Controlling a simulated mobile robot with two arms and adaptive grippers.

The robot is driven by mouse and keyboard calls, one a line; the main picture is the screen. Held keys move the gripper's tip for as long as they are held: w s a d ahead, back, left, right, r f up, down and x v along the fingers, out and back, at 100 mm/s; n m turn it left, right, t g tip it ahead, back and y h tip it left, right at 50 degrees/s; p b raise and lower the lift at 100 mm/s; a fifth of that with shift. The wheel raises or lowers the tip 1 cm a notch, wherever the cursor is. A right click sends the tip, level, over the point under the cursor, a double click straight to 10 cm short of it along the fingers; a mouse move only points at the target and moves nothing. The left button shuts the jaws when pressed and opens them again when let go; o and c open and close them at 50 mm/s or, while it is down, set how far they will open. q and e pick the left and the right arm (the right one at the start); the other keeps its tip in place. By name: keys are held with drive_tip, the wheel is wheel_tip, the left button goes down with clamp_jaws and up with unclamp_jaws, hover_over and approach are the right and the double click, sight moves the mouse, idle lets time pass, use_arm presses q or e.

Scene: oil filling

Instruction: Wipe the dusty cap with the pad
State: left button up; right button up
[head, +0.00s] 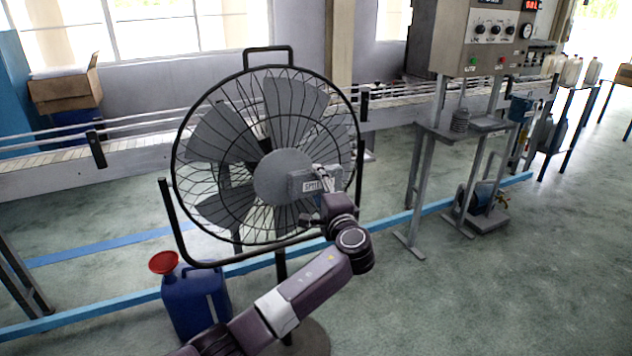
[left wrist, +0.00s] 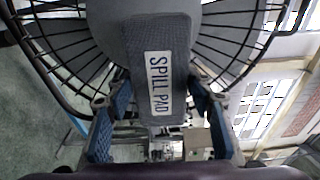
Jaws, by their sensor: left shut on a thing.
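The cap is the round grey hub cover (head: 275,178) at the middle of the black standing fan's front guard (head: 240,120). It also shows behind the pad in the left wrist view (left wrist: 105,38). The pad is a dark grey block with a white "SPILL PAD" label (left wrist: 157,80). In the head view the pad (head: 302,184) overlaps the right part of the cap. My left gripper (head: 322,178) is shut on the pad, with blue fingers on both sides in the left wrist view (left wrist: 160,108). Whether pad and cap touch, I cannot tell. My right gripper is not in view.
A blue canister (head: 195,300) with a red funnel (head: 163,262) stands on the floor left of the fan. A conveyor (head: 60,165) runs behind the fan. A control panel on a metal stand (head: 485,40) is at right. The floor at lower right is clear.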

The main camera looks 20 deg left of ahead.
use_arm(q)
drive_tip(key=shift+p+v, duration=0.55)
drive_tip(key=shift+v, duration=0.65)
drive_tip(key=shift+d, duration=0.35)
